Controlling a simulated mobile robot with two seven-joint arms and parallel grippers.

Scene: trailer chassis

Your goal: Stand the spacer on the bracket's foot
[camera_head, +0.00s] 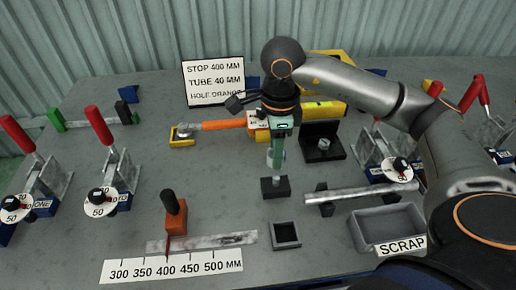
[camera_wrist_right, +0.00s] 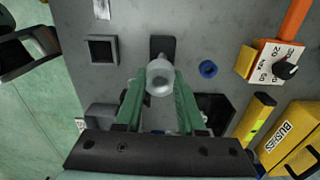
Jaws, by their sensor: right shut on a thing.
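The spacer (camera_head: 271,161) is a short, pale, translucent tube. It also shows in the right wrist view (camera_wrist_right: 160,78), seen from above with its round end facing the camera. My right gripper (camera_head: 278,148) is shut on it with green fingers and holds it upright, above the table. The black bracket (camera_head: 315,130) stands to the right of the gripper and farther back. It has an upright wall and a flat foot with a small pale round piece on it. In the wrist view the bracket (camera_wrist_right: 215,110) is partly hidden by a finger. My left gripper is not in view.
A small black block (camera_head: 275,187) stands just below and in front of the spacer. A square black tray (camera_head: 286,244), a grey scrap bin (camera_head: 388,250) and a metal bar (camera_head: 365,193) are nearer. A blue ring (camera_wrist_right: 208,69) lies near the gripper. Red-handled clamps (camera_head: 110,165) stand left.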

